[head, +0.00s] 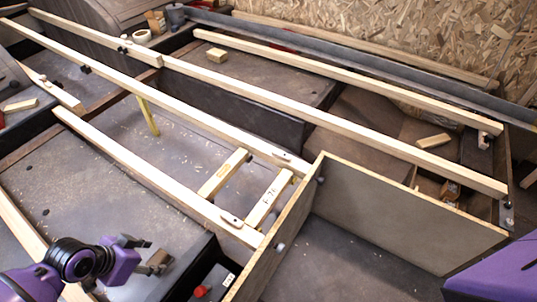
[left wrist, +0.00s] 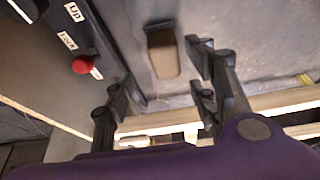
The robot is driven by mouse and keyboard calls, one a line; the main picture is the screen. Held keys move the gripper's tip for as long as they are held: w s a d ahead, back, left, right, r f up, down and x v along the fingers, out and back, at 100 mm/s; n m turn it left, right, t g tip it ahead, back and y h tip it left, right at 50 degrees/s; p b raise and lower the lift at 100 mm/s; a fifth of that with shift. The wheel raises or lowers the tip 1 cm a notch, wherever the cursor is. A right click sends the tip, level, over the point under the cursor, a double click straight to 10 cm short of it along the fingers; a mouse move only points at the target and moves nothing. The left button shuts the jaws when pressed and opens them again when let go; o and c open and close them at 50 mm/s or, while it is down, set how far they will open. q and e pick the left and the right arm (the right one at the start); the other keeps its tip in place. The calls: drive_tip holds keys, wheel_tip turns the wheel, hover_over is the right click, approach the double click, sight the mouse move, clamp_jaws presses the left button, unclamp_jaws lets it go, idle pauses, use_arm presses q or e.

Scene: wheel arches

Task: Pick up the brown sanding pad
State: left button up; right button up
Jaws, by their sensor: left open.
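The brown sanding pad (left wrist: 163,54) shows in the left wrist view as a small block with a brown face and dark edges. It lies on the grey surface, in the upper middle of that view. My left gripper (left wrist: 160,82) is open, its fingers to either side below the pad in the picture, with nothing between them. In the head view my left gripper (head: 155,254) is at the lower left, over the grey panel. I cannot pick the pad out clearly there. My right gripper is out of view.
A dark box with a red button (left wrist: 82,65) stands left of the pad; the button shows in the head view (head: 200,291). Long wooden rails (head: 160,180) run across the bench. An upright grey panel (head: 400,215) stands at the right. A wood block (head: 217,55) lies farther back.

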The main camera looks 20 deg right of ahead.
sight(156, 259)
use_arm(q)
drive_tip(key=x, duration=0.1)
drive_tip(key=b+x, duration=0.1)
drive_tip(key=x, duration=0.1)
drive_tip(key=b+x, duration=0.1)
drive_tip(key=x, duration=0.1)
drive_tip(key=shift+w+a, duration=0.2)
drive_tip(key=shift+w, duration=0.15)
drive_tip(key=shift+r, duration=0.1)
drive_tip(key=c, duration=1.2)
drive_tip(key=shift+c, duration=0.2)
